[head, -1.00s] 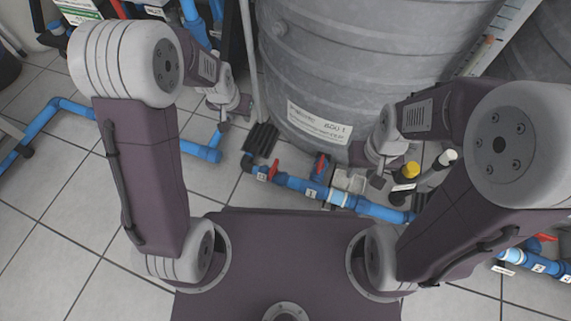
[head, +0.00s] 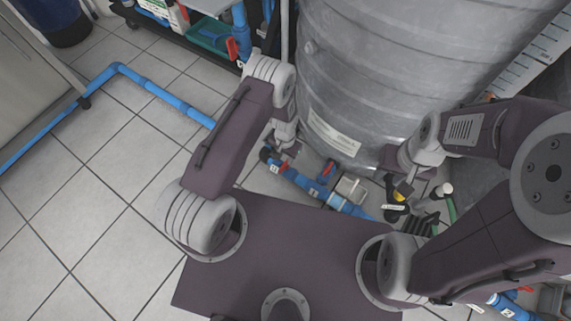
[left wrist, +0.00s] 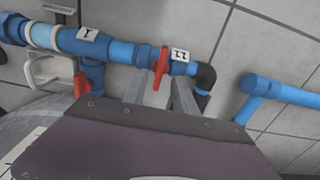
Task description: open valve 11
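Valve 11 has a red handle (left wrist: 160,68) and a white tag (left wrist: 180,55), which reads upside down in the left wrist view. It sits on a blue pipe near a black elbow. In the head view its red handle (head: 284,167) shows low in front of the grey tank. My left gripper (left wrist: 160,95) is open, with one finger in the picture on each side of the handle; contact cannot be told. In the head view my left gripper (head: 284,148) is just above the valve. My right gripper (head: 404,188) is beside the tank's lower right; its finger state is unclear.
The grey tank (head: 400,70) stands close behind the pipe. A neighbouring valve with a red handle (left wrist: 81,82) and tag 1 (left wrist: 88,34) is on the same pipe. Another blue pipe (head: 150,90) crosses the tiled floor at left, where there is free room.

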